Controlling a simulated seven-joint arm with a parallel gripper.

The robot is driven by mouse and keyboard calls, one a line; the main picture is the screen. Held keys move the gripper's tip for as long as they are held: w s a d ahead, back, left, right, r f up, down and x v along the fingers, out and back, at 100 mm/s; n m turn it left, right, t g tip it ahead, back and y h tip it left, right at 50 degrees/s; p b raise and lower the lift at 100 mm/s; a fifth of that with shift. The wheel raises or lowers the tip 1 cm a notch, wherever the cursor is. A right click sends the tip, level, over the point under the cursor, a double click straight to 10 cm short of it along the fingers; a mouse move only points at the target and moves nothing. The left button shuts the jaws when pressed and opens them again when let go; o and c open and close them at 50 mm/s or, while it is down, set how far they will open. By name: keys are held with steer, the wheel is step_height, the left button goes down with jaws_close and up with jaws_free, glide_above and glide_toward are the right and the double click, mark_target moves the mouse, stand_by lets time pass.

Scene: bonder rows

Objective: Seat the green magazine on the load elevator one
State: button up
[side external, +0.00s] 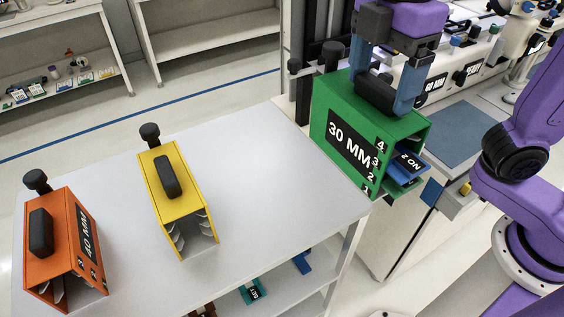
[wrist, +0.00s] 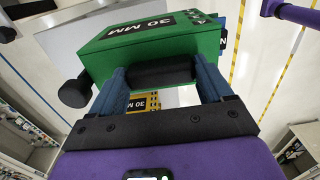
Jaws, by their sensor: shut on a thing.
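The green magazine (side external: 335,140) is labelled 30 MM and has slots numbered 1 to 4 on its side. My gripper (side external: 379,98) is shut on the black handle on top of it. In the wrist view my gripper (wrist: 163,85) has one blue finger at each end of that handle, and the green magazine (wrist: 150,45) hangs beyond. In the side view the magazine is over the white table's right corner, close to the machine. A blue piece (side external: 408,165) sticks out of its open end. The load elevator is not clearly visible; the magazine may hide it.
A yellow magazine (side external: 185,205) and an orange magazine (side external: 60,262), labelled 40 MM, stand on the white table (side external: 262,190). A grey machine top with a blue-grey pad (side external: 465,128) lies to the right. The table's middle is clear. Small coloured items sit on the lower shelf.

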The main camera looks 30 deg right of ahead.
steer(key=w+a+f, duration=0.8)
steer(key=w+f, duration=0.2)
steer(key=f, duration=0.2)
steer(key=shift+w+a+f, duration=0.15)
steer(key=shift+w+a, duration=0.05)
steer(key=shift+w, duration=0.05)
steer(key=shift+f, duration=0.15)
steer(key=o, duration=1.5)
steer(key=shift+f, duration=0.1)
step_height(320, 180, up, 18)
steer(key=shift+f, duration=0.25)
